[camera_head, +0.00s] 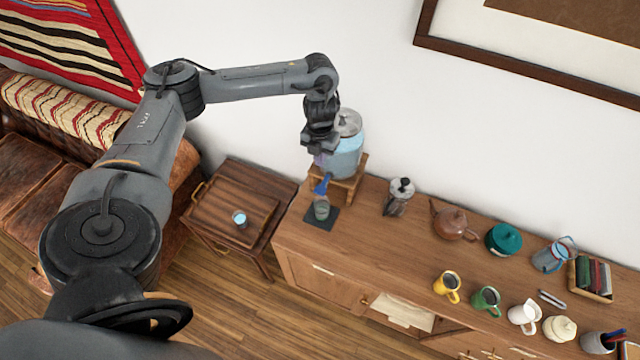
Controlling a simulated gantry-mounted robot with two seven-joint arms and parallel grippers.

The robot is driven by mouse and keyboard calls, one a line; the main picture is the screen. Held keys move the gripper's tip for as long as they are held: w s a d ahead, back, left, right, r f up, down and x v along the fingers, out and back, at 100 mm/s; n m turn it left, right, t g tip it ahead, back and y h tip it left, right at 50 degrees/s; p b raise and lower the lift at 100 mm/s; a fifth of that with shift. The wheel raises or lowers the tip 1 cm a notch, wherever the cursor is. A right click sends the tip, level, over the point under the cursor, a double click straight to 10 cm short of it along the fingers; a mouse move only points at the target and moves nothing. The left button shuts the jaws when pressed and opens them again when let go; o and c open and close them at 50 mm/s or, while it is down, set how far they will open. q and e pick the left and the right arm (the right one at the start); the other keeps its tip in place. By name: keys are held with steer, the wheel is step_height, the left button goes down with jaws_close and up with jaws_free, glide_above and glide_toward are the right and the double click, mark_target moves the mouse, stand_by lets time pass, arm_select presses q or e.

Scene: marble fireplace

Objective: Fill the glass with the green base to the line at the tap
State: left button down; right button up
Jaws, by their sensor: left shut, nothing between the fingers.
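A glass dispenser (346,155) with a grey lid and pale blue contents stands on a wooden stand (350,187) at the sideboard's left end. Its blue tap (322,186) points down at the front. A greenish glass (321,210) stands upright on a dark mat, below the tap. Its base colour, line and water level are too small to tell. Another glass (240,218) with a light blue look stands on the side table. My left gripper (322,153) is shut and empty, just above the tap in front of the dispenser; I cannot tell whether it touches. My right gripper is out of view.
The sideboard (350,238) also holds a moka pot (398,196), a brown teapot (452,222), a teal pot (503,240), a yellow mug (447,287) and a green mug (486,299), among others. A wooden tray (213,224) lies on the side table. Sideboard space right of the mat is clear.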

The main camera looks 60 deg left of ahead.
arm_select(q)
steer(key=b, duration=0.5)
glide_above(320, 189)
step_height(320, 189, down, 11)
steer(key=shift+s+r, duration=0.1)
steer(key=shift+r, duration=0.05)
steer(key=shift+d+f+p, duration=0.1)
steer(key=shift+f+p, duration=0.15)
steer(key=shift+p, duration=0.1)
step_height(320, 189, down, 2)
steer(key=shift+f, duration=0.4)
steer(key=shift+f, duration=0.1)
